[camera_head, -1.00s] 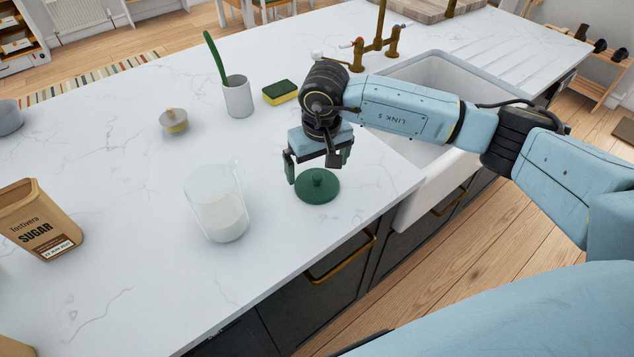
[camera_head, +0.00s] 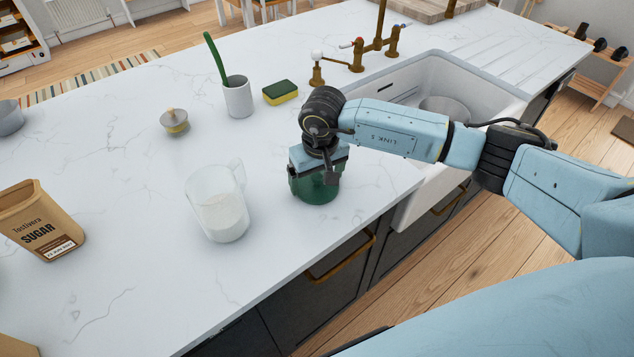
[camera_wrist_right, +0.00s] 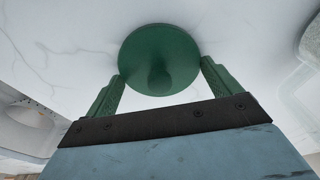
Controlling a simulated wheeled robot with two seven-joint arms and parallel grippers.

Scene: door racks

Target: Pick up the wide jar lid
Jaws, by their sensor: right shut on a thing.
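The wide jar lid (camera_head: 318,197) is a round dark green disc with a knob, on the white worktop near its front edge. It also shows in the right wrist view (camera_wrist_right: 158,50), with its knob between the fingers. My right gripper (camera_head: 314,188) points down over the lid and is shut on it, with one green finger on each side. The gripper hides part of the lid in the head view. The lid appears to be at worktop height; I cannot tell whether it is lifted. My left gripper is not in view.
A glass jug (camera_head: 218,206) with white contents stands left of the gripper. The sink (camera_head: 462,75) lies to the right.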

